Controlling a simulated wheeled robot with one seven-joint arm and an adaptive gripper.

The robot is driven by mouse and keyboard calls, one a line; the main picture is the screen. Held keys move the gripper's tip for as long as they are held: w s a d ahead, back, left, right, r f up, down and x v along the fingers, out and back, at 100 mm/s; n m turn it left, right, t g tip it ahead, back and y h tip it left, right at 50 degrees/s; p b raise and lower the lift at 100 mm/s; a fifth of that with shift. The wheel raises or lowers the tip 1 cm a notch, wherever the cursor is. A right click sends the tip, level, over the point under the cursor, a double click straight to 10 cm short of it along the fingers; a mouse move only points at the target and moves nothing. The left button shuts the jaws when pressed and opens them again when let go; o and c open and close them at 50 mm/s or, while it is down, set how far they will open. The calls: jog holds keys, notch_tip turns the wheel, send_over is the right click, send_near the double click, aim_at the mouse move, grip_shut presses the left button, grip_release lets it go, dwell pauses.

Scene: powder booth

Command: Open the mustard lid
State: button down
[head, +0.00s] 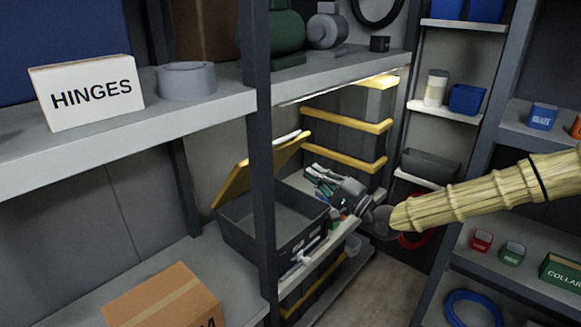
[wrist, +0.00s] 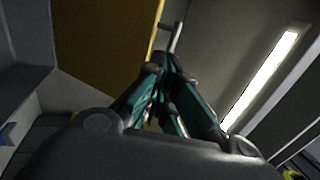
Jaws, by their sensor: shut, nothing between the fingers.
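The mustard lid (head: 235,185) stands raised and tilted at the back left of a dark grey box (head: 237,238) on the shelf. The box's open top shows, and the inside I can see looks empty. A grey post hides part of the lid. In the wrist view the lid (wrist: 100,45) is a broad mustard panel at upper left, with a pale grey bar handle (wrist: 173,38) by its edge. My gripper (head: 314,172) is shut and empty above the right side of the box. Its fingertips (wrist: 163,62) appear just below the handle in the wrist view; contact is unclear.
The grey post (head: 260,130) stands in front of the box. A shelf above holds a HINGES box (head: 88,92) and a tape roll (head: 187,80). A cardboard box (head: 165,300) sits at lower left. Yellow-banded dark bins (head: 345,140) stand behind my gripper. Floor shows at lower right.

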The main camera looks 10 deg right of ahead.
jog(key=w+a+r+t+b, duration=0.1)
jog(key=w+a+r+b, duration=0.3)
jog(key=w, duration=0.4)
jog(key=shift+w+a+t+b, duration=0.35)
jog(key=shift+a+t+b, duration=0.05)
jog(key=shift+a+b, duration=0.2)
jog(key=shift+r, duration=0.15)
dwell(0.5)
